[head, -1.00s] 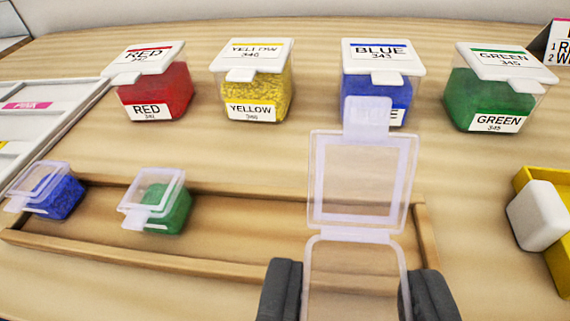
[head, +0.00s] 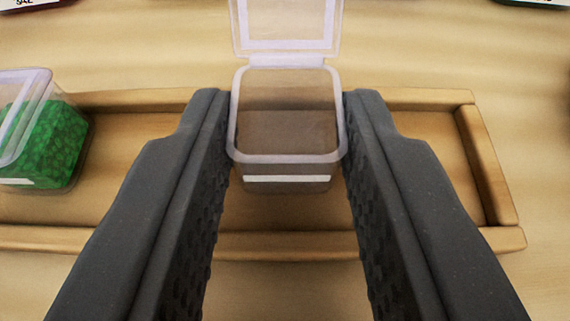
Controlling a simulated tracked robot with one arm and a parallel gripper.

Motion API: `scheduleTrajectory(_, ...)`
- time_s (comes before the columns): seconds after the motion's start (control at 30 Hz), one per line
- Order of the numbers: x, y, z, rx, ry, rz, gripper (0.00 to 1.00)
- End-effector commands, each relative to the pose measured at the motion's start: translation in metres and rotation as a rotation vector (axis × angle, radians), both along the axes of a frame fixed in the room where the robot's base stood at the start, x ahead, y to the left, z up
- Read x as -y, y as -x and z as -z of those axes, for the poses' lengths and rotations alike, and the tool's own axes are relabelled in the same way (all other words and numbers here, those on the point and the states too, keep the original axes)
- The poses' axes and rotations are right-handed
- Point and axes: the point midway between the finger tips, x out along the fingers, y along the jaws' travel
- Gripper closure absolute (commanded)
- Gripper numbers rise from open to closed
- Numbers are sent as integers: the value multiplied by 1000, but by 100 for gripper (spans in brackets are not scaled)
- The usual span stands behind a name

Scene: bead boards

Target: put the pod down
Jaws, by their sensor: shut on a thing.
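The pod (head: 288,157) is a small clear box with its hinged lid (head: 287,22) standing open at the back. It looks empty, with the brown wood showing through it. My gripper (head: 287,125) is shut on the pod, one dark ridged finger against each side. The pod is over the wooden tray (head: 420,245), right of its middle. I cannot tell whether its base touches the tray floor.
A clear pod of green beads (head: 42,145) stands in the tray to the left, apart from my gripper. The tray's right end (head: 487,165) has bare floor beside my right finger. Bins show only as slivers at the top edge.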

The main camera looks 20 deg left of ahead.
Motion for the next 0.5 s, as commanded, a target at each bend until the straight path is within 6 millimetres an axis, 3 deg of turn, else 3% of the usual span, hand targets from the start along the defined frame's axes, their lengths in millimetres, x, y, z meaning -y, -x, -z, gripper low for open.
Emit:
scheduleTrajectory(0.33,0,0,2,0,-1,0,94)
scheduleTrajectory(0.37,1,0,2,0,-1,1,63)
scheduleTrajectory(0.4,1,0,1,0,-1,1,52)
scheduleTrajectory(0.5,1,0,1,0,-1,1,50)
